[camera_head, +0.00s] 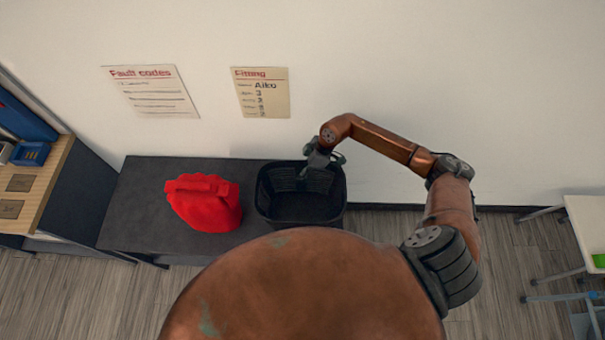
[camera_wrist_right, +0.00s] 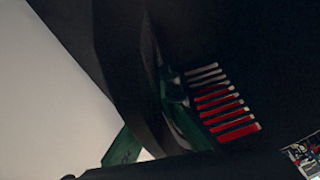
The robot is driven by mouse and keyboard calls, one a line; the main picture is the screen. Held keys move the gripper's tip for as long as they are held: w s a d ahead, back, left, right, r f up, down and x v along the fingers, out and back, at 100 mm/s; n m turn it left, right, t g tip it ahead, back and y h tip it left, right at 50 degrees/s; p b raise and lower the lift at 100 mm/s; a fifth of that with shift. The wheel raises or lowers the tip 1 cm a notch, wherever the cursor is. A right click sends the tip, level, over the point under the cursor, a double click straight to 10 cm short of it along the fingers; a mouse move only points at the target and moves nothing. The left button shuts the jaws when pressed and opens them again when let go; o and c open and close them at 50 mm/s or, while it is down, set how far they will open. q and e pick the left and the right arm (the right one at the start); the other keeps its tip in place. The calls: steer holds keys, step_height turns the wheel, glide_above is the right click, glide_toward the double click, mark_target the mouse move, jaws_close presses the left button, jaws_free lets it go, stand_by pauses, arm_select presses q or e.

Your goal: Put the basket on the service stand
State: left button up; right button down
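The black basket (camera_head: 300,218) is an open, empty-looking bin at the right end of a dark grey stand top (camera_head: 145,205). Whether it rests fully on that top or partly beyond its right end I cannot tell. My right gripper (camera_head: 318,165) is at the basket's far rim, with a finger reaching down inside it. In the right wrist view the dark basket wall (camera_wrist_right: 240,50) fills most of the picture, with a row of slots showing red and white. Whether the fingers are closed on the rim is hidden. My left gripper is not in view.
A red bag (camera_head: 205,203) sits on the dark top, left of the basket and close to it. A wooden-topped bench (camera_head: 50,185) with blue bins stands at far left. A white table (camera_head: 590,222) stands at far right. Two posters hang on the wall behind.

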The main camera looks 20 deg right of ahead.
steer(key=c, duration=2.2)
jaws_free()
steer(key=shift+o, duration=0.2)
steer(key=p+v, duration=0.1)
steer(key=v, duration=1.1)
steer(key=shift+r, duration=0.1)
